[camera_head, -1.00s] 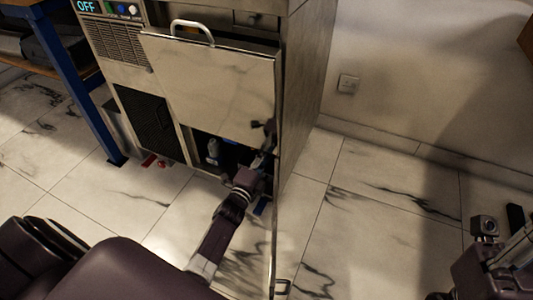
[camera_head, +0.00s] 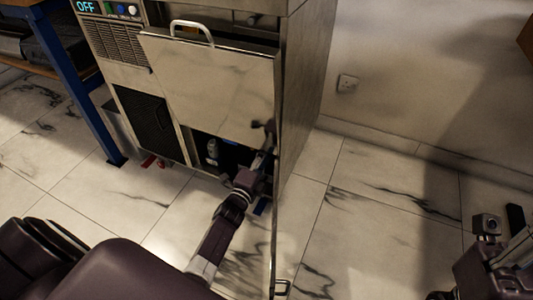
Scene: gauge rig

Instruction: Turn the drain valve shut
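The drain valve cannot be made out for sure. A dark opening (camera_head: 228,155) sits low in the tall cabinet, below a light panel with a handle, and a small bottle-like grey thing (camera_head: 212,149) shows inside it. My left arm reaches up from the bottom of the view to the right side of this opening. My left gripper (camera_head: 266,140) is at the opening's right edge, partly dark and partly hidden, and its fingers are too small to read. My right arm shows at the lower right edge; its fingertips are not visible.
The cabinet (camera_head: 303,100) has an OFF display and buttons at its top left. The light panel (camera_head: 215,85) hangs just above my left gripper. A blue table leg (camera_head: 70,80) stands at left. A red thing (camera_head: 150,161) lies low by the cabinet.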

